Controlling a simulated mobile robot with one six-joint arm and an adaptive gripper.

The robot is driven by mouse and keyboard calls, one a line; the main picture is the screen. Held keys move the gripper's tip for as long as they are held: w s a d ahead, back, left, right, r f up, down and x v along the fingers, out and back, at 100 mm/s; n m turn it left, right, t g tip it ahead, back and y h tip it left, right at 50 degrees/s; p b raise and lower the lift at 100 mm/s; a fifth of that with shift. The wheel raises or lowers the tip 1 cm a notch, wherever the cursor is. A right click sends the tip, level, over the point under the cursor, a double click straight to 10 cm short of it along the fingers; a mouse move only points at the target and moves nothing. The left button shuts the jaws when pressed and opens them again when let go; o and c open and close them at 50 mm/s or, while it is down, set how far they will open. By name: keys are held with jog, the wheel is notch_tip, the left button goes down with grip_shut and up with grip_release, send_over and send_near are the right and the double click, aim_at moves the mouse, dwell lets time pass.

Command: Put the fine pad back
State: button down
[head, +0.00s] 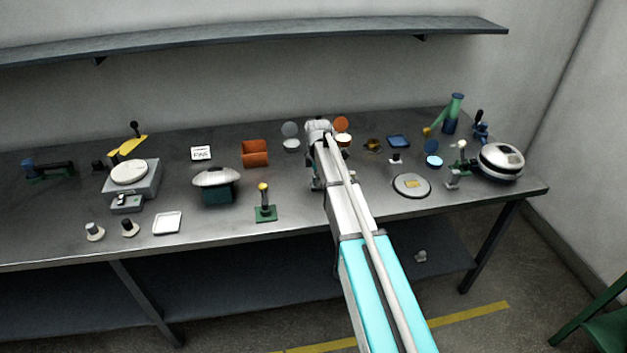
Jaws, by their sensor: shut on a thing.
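My gripper (316,184) is low over the middle of the metal bench, partly hidden by my own arm. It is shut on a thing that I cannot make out. A white card marked FINE (201,153) stands at the back left of the bench, left of an orange cylinder (255,153). My gripper is to the right of this card and nearer the front. I cannot pick out the fine pad for certain.
A green stand with a yellow-tipped lever (265,203) is close on my gripper's left. A domed device (216,184) and a scale (131,180) stand farther left. A round plate (411,186) lies to the right. Round pots with raised lids (291,145) line the back.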

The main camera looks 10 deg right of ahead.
jog(key=shift+f, duration=0.2)
jog(key=shift+c, duration=2.3)
grip_release()
jog(key=shift+r, duration=0.2)
notch_tip(320, 180, up, 12)
jog(key=p, duration=1.2)
jog(key=shift+s, duration=0.1)
